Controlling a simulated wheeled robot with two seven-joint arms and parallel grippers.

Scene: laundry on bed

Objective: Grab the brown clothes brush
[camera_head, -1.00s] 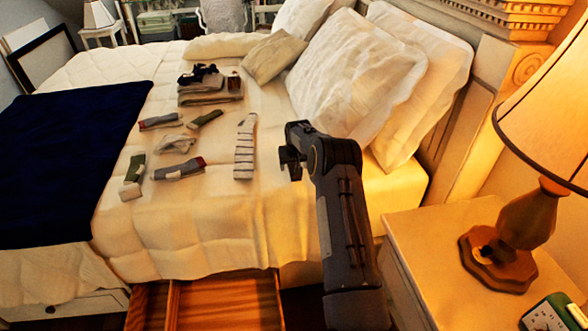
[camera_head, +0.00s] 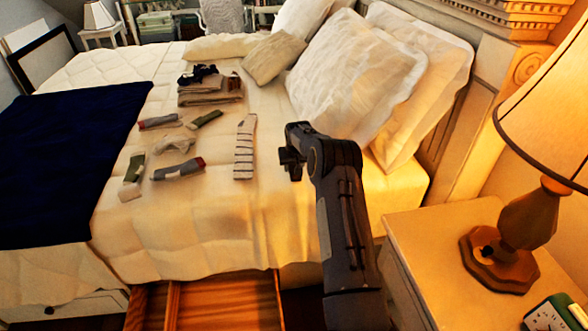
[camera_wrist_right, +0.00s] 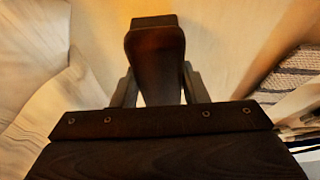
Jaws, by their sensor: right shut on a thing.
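In the right wrist view, a dark brown wooden piece, the brown clothes brush (camera_wrist_right: 156,62), sits between the two fingers of my right gripper (camera_wrist_right: 158,90). The fingers press on its sides, and its rounded end points away from the camera. Its bristles are not visible. In the head view my right gripper (camera_head: 290,160) is over the near right part of the bed, left of the dark wrist joint. The brush cannot be told apart from the gripper there. My left gripper is not in view.
Several socks, such as a striped one (camera_head: 245,148), lie on the cream bed (camera_head: 200,240). A folded clothes stack (camera_head: 210,92) is farther back, beside pillows (camera_head: 355,80). A nightstand (camera_head: 430,235) with a lamp (camera_head: 525,235) stands at right. An open drawer (camera_head: 225,300) is below.

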